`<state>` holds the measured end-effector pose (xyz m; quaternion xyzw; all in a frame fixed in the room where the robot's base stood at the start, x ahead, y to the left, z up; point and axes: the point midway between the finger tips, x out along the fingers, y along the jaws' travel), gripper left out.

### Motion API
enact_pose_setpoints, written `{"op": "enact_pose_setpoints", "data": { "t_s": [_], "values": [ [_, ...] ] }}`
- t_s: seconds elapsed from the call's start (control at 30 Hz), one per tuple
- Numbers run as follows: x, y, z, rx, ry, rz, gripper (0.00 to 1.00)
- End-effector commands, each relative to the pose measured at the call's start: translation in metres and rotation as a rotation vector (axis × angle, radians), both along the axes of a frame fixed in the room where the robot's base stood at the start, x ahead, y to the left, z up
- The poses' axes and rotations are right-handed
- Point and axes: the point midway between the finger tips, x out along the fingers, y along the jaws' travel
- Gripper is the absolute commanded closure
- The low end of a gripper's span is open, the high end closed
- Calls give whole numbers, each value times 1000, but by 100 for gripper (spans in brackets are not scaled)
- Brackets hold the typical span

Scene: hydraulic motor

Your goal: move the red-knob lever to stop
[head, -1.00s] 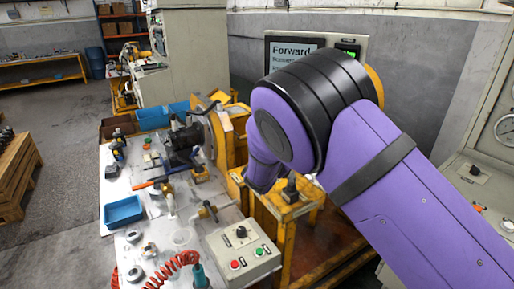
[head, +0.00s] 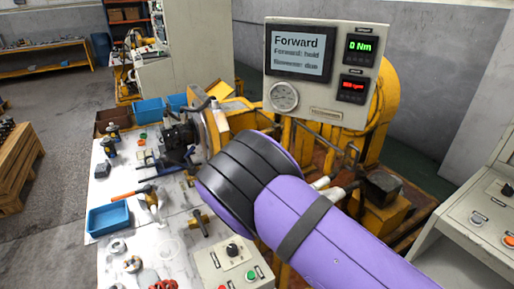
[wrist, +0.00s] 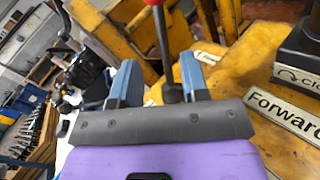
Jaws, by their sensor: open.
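In the wrist view the lever has a dark shaft (wrist: 162,45) with a bit of its red knob (wrist: 153,2) at the top edge, where the picture cuts it off. My gripper (wrist: 158,65) is open, with its two blue-grey fingers one on each side of the shaft in the picture. I see no finger touching the shaft. A plate reading "Forward" (wrist: 283,112) lies to the right, and a smaller plate (wrist: 207,57), partly hidden, is just beside the right finger. No stop label is readable. In the head view my arm hides the gripper and the lever.
A display panel (head: 300,52) reads "Forward", with a green "0 Nm" readout beside it. A white bench (head: 172,226) with a blue tray (head: 108,218), tools and a button box (head: 232,262) is at the left. Yellow machine framing (wrist: 140,25) stands close around my gripper.

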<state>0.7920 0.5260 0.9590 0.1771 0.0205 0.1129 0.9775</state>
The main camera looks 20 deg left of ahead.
Motion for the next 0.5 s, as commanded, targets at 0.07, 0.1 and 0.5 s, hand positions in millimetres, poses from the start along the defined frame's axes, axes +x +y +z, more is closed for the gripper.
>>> {"op": "enact_pose_setpoints", "data": {
  "t_s": [0.07,0.1,0.5],
  "values": [
    [5,1,0,0,-1,0,59],
    [9,2,-1,0,-1,-1,59],
    [75,16,-1,2,0,-2,59]
  ]
}}
